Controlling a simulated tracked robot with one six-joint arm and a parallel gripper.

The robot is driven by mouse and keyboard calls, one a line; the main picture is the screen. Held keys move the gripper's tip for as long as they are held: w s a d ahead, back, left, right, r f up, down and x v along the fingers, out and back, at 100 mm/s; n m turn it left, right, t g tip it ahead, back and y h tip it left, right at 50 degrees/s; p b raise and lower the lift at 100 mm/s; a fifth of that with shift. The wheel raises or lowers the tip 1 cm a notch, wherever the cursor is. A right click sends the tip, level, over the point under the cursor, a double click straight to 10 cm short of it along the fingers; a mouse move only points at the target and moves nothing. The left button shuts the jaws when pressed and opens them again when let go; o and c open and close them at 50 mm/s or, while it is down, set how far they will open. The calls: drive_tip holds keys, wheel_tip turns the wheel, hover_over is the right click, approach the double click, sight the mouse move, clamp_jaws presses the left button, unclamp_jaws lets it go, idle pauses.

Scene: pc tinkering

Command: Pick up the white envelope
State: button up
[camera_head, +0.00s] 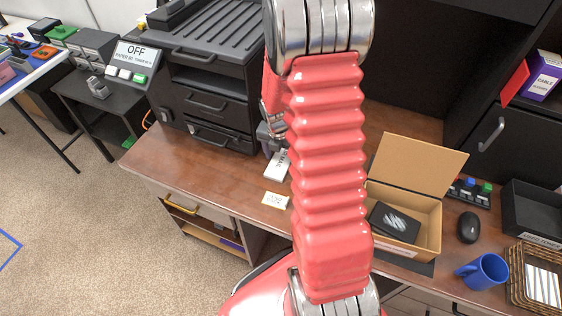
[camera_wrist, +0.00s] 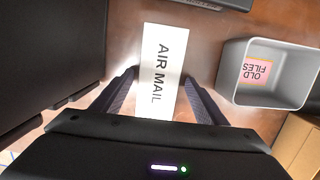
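The white envelope (camera_wrist: 162,65), printed "AIR MAIL", lies on the brown wooden desk in the wrist view. My gripper (camera_wrist: 159,92) is open, with one dark finger on each side of the envelope's near part. I cannot tell whether the fingers touch it or how high they are above the desk. In the head view, a white piece that looks like the envelope (camera_head: 277,166) shows just left of my red arm, which hides part of that area.
A grey bin labelled "OLD FILES" (camera_wrist: 235,88) stands right of the envelope. Black drawers (camera_head: 208,102) stand on the left. An open cardboard box (camera_head: 431,222), a blue mug (camera_head: 484,271) and a black mouse (camera_head: 468,227) are on the right. A small label card (camera_head: 275,200) lies near the desk's front edge.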

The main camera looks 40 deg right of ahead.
sight(282, 161)
drive_tip(key=c, duration=0.9)
drive_tip(key=shift+r, duration=0.1)
drive_tip(key=shift+c, duration=0.2)
wheel_tip(282, 161, up, 10)
drive_tip(key=shift+s, duration=0.15)
idle(0.6)
